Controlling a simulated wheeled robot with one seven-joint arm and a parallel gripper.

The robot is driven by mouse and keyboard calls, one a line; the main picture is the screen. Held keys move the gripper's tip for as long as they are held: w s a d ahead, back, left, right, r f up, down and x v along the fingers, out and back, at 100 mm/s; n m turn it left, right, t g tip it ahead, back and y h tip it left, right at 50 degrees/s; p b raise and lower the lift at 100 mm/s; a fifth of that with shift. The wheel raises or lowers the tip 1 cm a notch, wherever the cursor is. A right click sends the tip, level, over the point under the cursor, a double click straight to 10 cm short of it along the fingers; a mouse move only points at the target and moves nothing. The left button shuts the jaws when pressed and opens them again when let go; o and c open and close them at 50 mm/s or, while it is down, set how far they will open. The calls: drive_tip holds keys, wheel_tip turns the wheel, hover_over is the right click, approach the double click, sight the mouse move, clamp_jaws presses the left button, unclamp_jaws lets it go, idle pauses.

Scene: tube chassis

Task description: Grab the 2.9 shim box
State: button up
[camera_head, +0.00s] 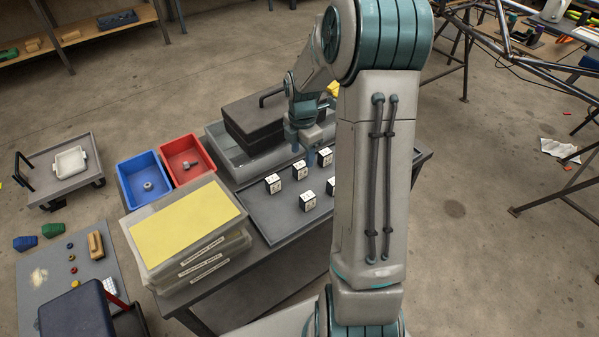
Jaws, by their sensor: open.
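Several small white-and-black shim boxes stand on a dark grey tray (258,207) on the workbench. I see a left box (273,183), a middle box (300,170), a right box (325,156), a front box (308,201) and one partly beside my arm (331,186). Their labels are too small to read, so I cannot tell which is the 2.9 shim box. My arm hides the tray's right part.
A blue bin (131,186) and a red bin (205,151) stand left of the tray. Stacked cases with a yellow top (187,224) are at front left. A black case (253,121) in a grey tub (216,141) stands behind. A tube frame (485,48) is at right.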

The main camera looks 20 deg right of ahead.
sight(300, 165)
drive_tip(key=f, duration=0.1)
drive_tip(key=f+b, duration=0.1)
drive_tip(key=f, duration=0.3)
drive_tip(key=shift+a+f+b, duration=0.2)
drive_tip(key=shift+a+b, duration=0.1)
drive_tip(key=shift+r, duration=0.1)
drive_tip(key=c, duration=1.1)
